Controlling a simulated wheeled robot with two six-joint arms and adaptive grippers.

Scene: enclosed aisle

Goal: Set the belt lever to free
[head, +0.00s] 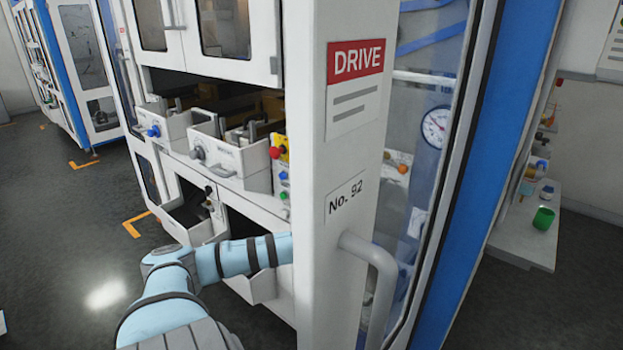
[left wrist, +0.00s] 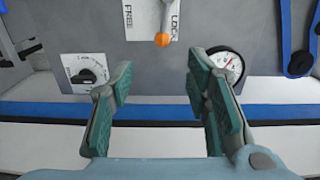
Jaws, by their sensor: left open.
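The belt lever, tipped with an orange ball (left wrist: 162,40), is on a grey panel in the left wrist view, near the top edge. Its shaft runs up over a white plate (left wrist: 145,14) marked FREE on the left and LOCK on the right; its upper end is cut off. My left gripper (left wrist: 158,72) is open and empty, its fingers apart below the ball and not touching it. In the head view an orange knob (head: 402,168) shows behind the glass, likely the same lever. There the white DRIVE post (head: 345,275) hides my left gripper.
A dial knob (left wrist: 87,75) and a round gauge (left wrist: 225,64) flank the lever. Blue belt parts (left wrist: 299,60) are at right. A white and blue ledge (left wrist: 155,113) runs below the panel. A door handle (head: 380,280) and open drawers (head: 192,228) stand near my left arm.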

